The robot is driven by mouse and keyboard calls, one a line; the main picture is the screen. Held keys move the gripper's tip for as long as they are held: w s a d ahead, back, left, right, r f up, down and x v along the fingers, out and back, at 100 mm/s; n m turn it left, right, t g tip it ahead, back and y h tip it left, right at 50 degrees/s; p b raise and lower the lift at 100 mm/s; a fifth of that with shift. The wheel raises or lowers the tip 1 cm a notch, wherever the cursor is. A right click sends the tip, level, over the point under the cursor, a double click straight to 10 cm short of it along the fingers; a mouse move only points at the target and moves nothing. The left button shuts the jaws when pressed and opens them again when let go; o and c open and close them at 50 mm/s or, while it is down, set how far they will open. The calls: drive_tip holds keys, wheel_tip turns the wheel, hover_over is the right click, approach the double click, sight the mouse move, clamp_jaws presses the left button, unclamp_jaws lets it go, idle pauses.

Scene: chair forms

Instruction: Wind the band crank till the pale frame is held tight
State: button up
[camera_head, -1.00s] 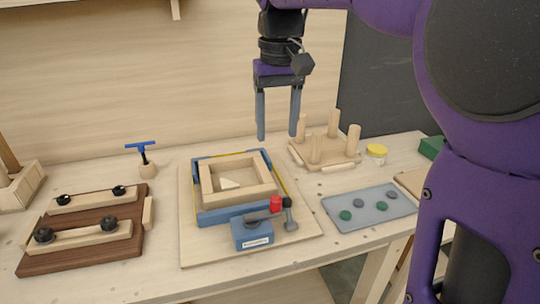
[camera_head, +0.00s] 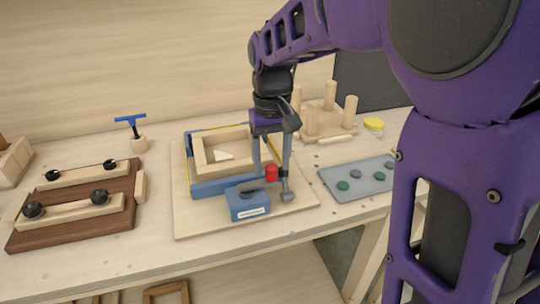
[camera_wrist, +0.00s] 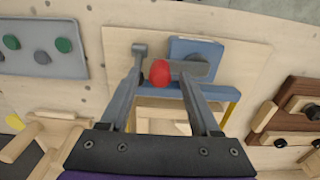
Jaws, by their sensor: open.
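The pale frame (camera_head: 204,153) lies on a board (camera_head: 185,205) inside blue corner pieces and a yellow band. A blue crank box (camera_head: 247,204) with a white label stands at the frame's near side. Its grey crank arm carries a red knob (camera_head: 271,173). My gripper (camera_head: 271,174) is open and points down at the knob. In the wrist view the red knob (camera_wrist: 160,73) shows between my two spread fingers (camera_wrist: 158,88), nearer the left one. I cannot tell whether a finger touches it. My arm and fingers hide the frame's right side in the head view.
A dark clamp board (camera_head: 75,225) with black knobs lies at left, with a blue-handled tool (camera_head: 131,122) behind it. A grey tray (camera_head: 350,186) with several discs lies right of the crank.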

drive_tip(key=shift+f, duration=0.8)
clamp_jaws()
idle(0.9)
